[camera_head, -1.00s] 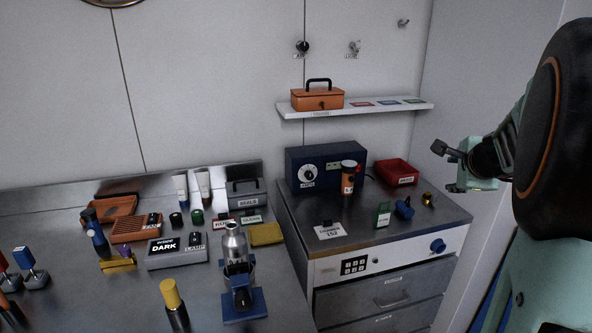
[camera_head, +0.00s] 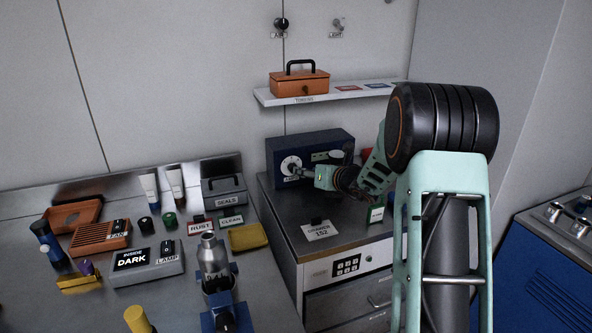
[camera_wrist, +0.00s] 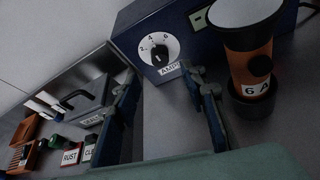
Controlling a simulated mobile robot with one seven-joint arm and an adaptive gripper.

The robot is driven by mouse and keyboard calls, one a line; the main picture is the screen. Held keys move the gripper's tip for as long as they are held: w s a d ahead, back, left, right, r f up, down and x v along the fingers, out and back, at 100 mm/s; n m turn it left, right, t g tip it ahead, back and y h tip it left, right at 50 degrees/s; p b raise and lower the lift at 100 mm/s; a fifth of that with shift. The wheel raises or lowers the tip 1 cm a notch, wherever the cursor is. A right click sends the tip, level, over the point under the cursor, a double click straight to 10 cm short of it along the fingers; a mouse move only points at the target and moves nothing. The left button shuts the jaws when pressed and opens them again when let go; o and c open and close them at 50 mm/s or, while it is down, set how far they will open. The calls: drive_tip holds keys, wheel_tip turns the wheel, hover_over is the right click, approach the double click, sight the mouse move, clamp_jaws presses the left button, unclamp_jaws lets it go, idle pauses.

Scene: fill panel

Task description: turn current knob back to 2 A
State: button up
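The current knob (camera_wrist: 160,55) is a black knob on a round white dial with 2, 4 and 6 around it, above a label reading AMPS. It is on the front of a dark blue box (camera_wrist: 128,31); in the head view the knob (camera_head: 291,166) shows at the box's left side. Its exact setting is too blurred to tell. My gripper (camera_wrist: 164,80) has its two dark fingers spread apart, with nothing between them. The fingers are in front of and below the dial in the wrist view, apart from the knob. In the head view my gripper (camera_head: 306,173) is close to the box front.
An orange and black canister (camera_wrist: 252,60) labelled 6 A stands right of the dial, close to my right finger. A card reading 152 (camera_head: 320,231) lies on the cabinet top. A shelf (camera_head: 330,93) with an orange box is above. The left bench is crowded.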

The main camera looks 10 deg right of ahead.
drive_tip(key=p+x, duration=0.1)
drive_tip(key=x, duration=0.7)
drive_tip(key=shift+w+f, duration=0.1)
drive_tip(key=shift+w, duration=0.1)
clamp_jaws()
